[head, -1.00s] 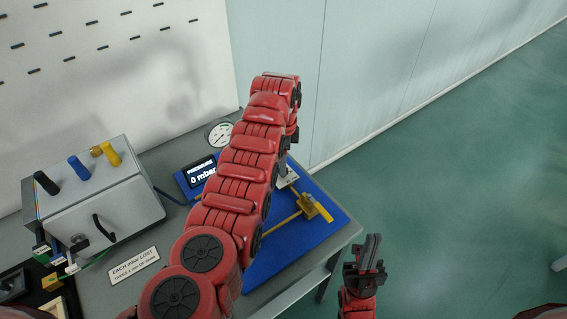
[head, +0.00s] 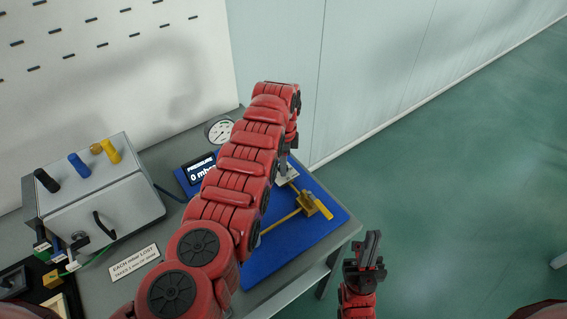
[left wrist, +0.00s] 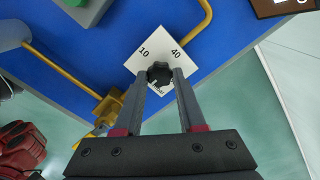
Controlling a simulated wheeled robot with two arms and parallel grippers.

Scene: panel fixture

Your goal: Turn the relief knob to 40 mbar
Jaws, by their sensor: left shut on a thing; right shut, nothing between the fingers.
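The relief knob (left wrist: 159,74) is small, black and lobed, on a white square dial plate (left wrist: 150,44) marked 10 and 40. My left gripper (left wrist: 160,80) is shut on the knob, one finger on each side, in the left wrist view. The knob's pointer direction cannot be told. In the head view my left arm hides the knob, and part of the plate shows beside the wrist. The display (head: 198,170) reads 0 mbar, its right end covered by my arm. My right gripper (head: 369,250) is shut and empty, off the table's right front edge.
Yellow pipe and a brass valve (head: 315,204) lie on the blue board (head: 335,226). A round gauge (head: 220,130) stands behind. A grey box (head: 95,195) with coloured knobs and a sign (head: 134,263) are at left. Open floor lies right of the table.

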